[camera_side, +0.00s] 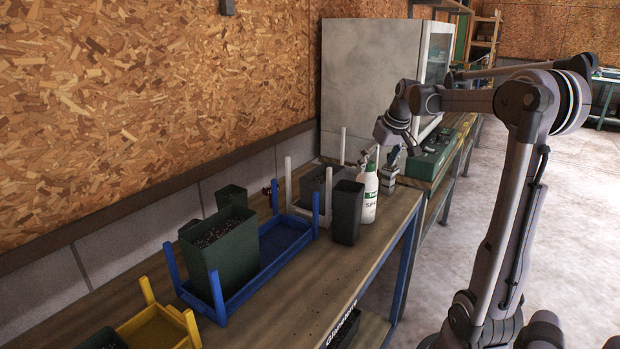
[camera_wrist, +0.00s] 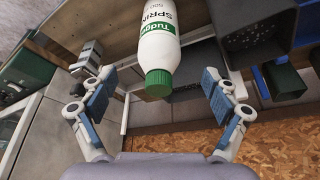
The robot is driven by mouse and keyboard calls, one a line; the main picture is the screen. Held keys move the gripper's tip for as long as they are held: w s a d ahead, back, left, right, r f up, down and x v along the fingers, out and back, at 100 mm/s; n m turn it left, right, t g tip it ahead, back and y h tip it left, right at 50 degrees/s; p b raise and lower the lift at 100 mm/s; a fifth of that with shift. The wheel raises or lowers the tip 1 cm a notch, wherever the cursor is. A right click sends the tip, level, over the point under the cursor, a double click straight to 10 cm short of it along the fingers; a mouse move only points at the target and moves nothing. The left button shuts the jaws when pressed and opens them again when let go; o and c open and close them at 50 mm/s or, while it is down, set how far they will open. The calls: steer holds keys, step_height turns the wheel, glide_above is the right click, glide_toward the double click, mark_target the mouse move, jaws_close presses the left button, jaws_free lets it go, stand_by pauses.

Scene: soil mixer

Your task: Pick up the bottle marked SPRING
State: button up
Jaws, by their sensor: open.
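The white bottle (camera_side: 370,195) stands upright on the bench at the right, beside a dark pot. In the wrist view, the bottle (camera_wrist: 158,42) shows a green label band with SPRING printed below it, and a green cap (camera_wrist: 158,82). In the wrist view, my gripper (camera_wrist: 158,93) is open, with blue-padded fingers on both sides of the cap. Gaps show between each finger and the bottle. The bottle's depth between the fingers is hard to tell.
A dark tall pot (camera_side: 347,212) stands close left of the bottle. A white-posted tray (camera_side: 303,212) is behind it. A blue tray (camera_side: 283,245) with a green soil-filled pot (camera_side: 222,250) is further left. A green case (camera_side: 430,157) is at the right. The front bench strip is clear.

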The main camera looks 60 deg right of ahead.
mark_target(366, 192)
steer(key=x, duration=0.9)
steer(key=shift+w+d, duration=0.15)
steer(key=shift+w, duration=0.1)
steer(key=shift+f, duration=0.15)
steer(key=c, duration=1.8)
